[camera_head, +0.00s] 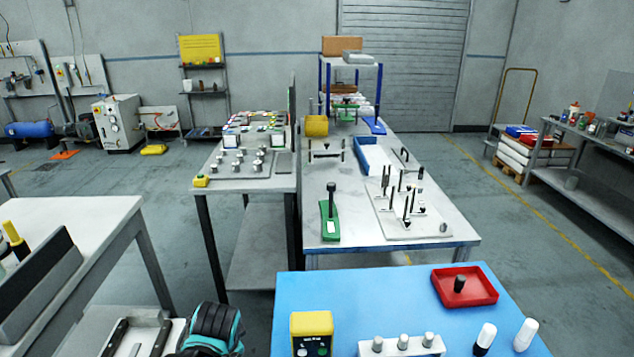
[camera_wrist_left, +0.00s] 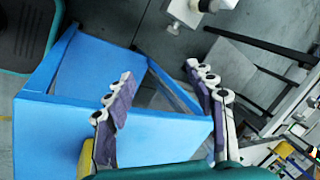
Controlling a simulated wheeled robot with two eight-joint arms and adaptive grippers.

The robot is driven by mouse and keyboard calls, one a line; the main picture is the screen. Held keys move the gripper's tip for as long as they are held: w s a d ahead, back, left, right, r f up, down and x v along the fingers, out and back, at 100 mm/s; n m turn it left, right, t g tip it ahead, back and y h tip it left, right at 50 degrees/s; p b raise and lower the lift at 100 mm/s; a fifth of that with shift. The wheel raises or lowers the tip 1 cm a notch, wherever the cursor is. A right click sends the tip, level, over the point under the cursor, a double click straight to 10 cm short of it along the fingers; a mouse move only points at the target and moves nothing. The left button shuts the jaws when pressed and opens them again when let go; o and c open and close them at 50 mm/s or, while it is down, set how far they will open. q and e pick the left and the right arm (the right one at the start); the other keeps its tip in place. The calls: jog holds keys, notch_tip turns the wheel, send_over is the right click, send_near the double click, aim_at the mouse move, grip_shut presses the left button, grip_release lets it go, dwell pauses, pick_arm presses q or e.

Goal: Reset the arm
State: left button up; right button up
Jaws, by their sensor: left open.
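My left gripper (camera_wrist_left: 160,76) shows in the left wrist view, its two dark jointed fingers spread apart with nothing between them. The blue-topped table (camera_wrist_left: 165,135) is seen behind and between the fingers, tilted in that view. In the head view a black and teal part of my arm (camera_head: 212,328) shows at the bottom, left of the blue table (camera_head: 350,295). The left fingers are not seen in the head view. My right gripper is in neither view.
On the blue table are a yellow box (camera_head: 311,333), a white rack (camera_head: 402,346) with grey pegs, a red tray (camera_head: 464,286) holding a dark cylinder, and two white-topped bottles (camera_head: 525,334). White benches (camera_head: 455,237) stand beyond. Another table (camera_head: 90,225) stands at left.

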pick_arm(q)
jog(key=s+d+r+n+t+h, duration=0.2)
jog(key=s+n, duration=0.7)
jog(key=shift+s+d+t, duration=0.3)
jog(key=shift+d+t, duration=0.1)
jog(key=shift+r, duration=0.1)
